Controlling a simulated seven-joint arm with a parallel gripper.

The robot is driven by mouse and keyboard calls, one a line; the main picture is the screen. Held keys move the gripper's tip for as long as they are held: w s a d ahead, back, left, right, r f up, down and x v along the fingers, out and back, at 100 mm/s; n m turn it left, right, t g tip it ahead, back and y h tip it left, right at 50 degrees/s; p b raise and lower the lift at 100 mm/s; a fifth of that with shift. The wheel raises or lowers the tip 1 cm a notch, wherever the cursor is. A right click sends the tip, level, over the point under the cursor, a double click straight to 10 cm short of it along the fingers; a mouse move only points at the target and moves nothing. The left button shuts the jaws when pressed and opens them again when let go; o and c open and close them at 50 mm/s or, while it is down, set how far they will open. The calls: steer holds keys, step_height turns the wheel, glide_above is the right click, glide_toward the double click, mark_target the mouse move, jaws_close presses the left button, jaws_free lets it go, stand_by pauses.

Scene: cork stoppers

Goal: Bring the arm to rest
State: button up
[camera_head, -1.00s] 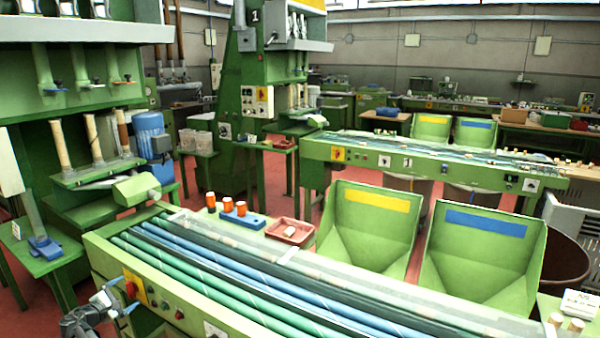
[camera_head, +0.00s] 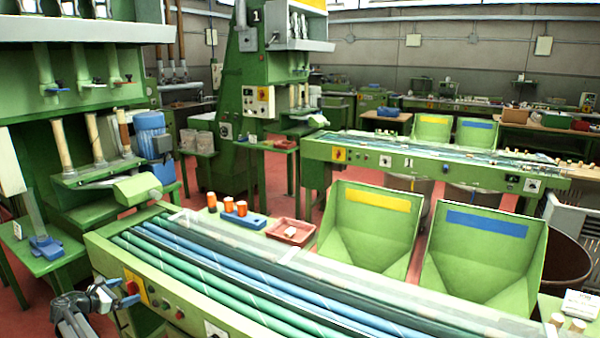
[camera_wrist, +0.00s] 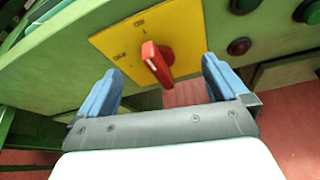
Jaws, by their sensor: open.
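My gripper (camera_head: 122,291) is at the lower left in the camera_head view, in front of the conveyor's near end panel. In the wrist view my gripper (camera_wrist: 160,70) has its two blue fingers spread wide apart, with nothing held between them. A red rotary switch (camera_wrist: 157,64) on a yellow plate (camera_wrist: 122,48) shows beyond the fingertips, apart from them. The switch's knob is tilted, with a white mark on it. The plate's small lettering is too blurred to read surely. In the camera_head view the red switch (camera_head: 132,287) is just beside the fingers.
The green conveyor (camera_head: 185,300) with blue and green rollers runs to the lower right. Two green hoppers (camera_head: 370,240) stand behind. Red floor (camera_wrist: 295,140) shows below my gripper.

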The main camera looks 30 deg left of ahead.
steer(key=shift+a+n+h, duration=0.1)
steer(key=shift+n+h, duration=0.3)
stand_by(0.5)
steer(key=shift+d+m+y, duration=0.35)
steer(key=shift+m+y, duration=0.55)
steer(key=shift+m, duration=0.2)
steer(key=shift+d+f+m+t+y, duration=0.1)
steer(key=shift+f+m+t+y, duration=0.1)
steer(key=shift+m+y, duration=0.5)
steer(key=shift+d+f+m+t+y, duration=0.15)
steer(key=shift+m+y, duration=0.25)
steer(key=shift+m, duration=0.6)
steer(key=shift+r, duration=0.15)
steer(key=shift+a, duration=0.1)
